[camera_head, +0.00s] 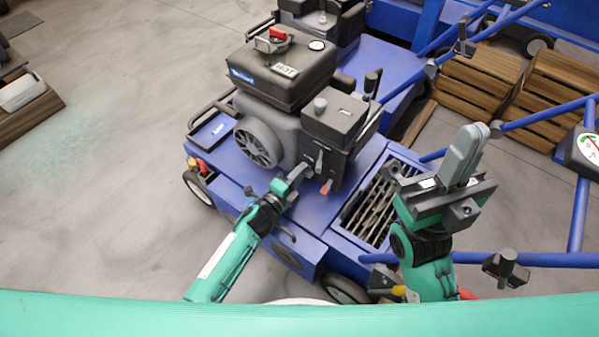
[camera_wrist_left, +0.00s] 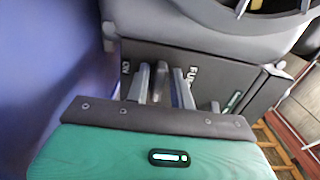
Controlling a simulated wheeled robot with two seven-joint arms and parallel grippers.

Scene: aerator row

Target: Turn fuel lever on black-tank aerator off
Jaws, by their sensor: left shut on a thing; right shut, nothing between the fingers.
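The aerator with the black tank (camera_head: 280,72) stands in the middle of the head view, on its blue deck. My left gripper (camera_head: 302,172) reaches the lower front of its engine. In the left wrist view the left fingers (camera_wrist_left: 161,85) are closed around a grey lever (camera_wrist_left: 160,78) on a dark panel (camera_wrist_left: 215,75) marked FUEL, with ON at the left. The fingers cover part of the lever, and its exact angle is hard to tell. My right gripper (camera_head: 463,153) is shut and empty, raised right of the aerator.
A grey lever (camera_head: 319,160) and a red-tipped one (camera_head: 326,187) sit close right of the left gripper. A slotted grate (camera_head: 372,208) lies between the arms. Blue handle bars (camera_head: 530,259) and a gauge (camera_head: 588,150) are at right. Another aerator (camera_head: 322,20) stands behind.

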